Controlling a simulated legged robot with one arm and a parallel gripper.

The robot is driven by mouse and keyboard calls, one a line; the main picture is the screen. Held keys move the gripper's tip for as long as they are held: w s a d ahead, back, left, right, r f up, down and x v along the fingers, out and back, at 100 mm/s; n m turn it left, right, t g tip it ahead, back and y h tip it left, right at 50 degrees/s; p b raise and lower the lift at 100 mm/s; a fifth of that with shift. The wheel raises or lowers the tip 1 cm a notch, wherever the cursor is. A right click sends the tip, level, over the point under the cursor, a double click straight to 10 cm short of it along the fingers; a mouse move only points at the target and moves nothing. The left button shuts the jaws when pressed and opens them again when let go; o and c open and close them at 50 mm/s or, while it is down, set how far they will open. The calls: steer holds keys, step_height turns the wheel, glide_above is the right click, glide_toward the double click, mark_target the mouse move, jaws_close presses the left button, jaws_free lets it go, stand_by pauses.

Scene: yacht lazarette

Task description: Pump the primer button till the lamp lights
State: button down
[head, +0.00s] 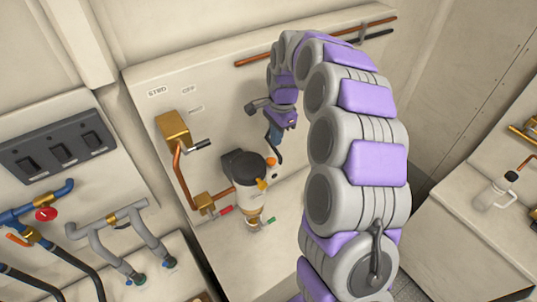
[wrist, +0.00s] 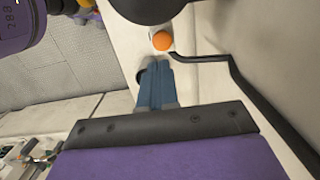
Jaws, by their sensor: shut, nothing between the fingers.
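The fuel filter unit (head: 246,185) is mounted on the pale panel, with a dark head and a pale bowl below. A small black round cap (head: 259,176), which looks like the primer button, sits at its front. An orange dome (head: 271,161), which looks like the lamp, shows beside the head; I cannot tell whether it is lit. In the wrist view the orange dome (wrist: 162,41) is just beyond my fingertips, with a dark rounded part (wrist: 145,8) at the top edge. My gripper (head: 274,138) is shut and empty, its blue fingers (wrist: 159,84) above the filter and apart from it.
A brass box with a lever (head: 173,128) and a copper pipe are left of the filter. A switch panel (head: 62,150) and blue valve pipes (head: 40,208) stand further left. A dark bent pipe (wrist: 232,68) runs beside my fingers.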

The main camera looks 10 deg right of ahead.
mark_target(272, 159)
steer(key=shift+w+d, duration=0.2)
steer(key=shift+w, duration=0.1)
steer(key=shift+a, duration=0.3)
steer(key=shift+f, duration=0.1)
steer(key=shift+s+a+f+b, duration=0.15)
steer(key=shift+f+b, duration=0.15)
steer(key=shift+f, duration=1.45)
steer(key=shift+a+f+b, duration=0.15)
steer(key=shift+f+b, duration=0.15)
steer(key=shift+f, duration=1.4)
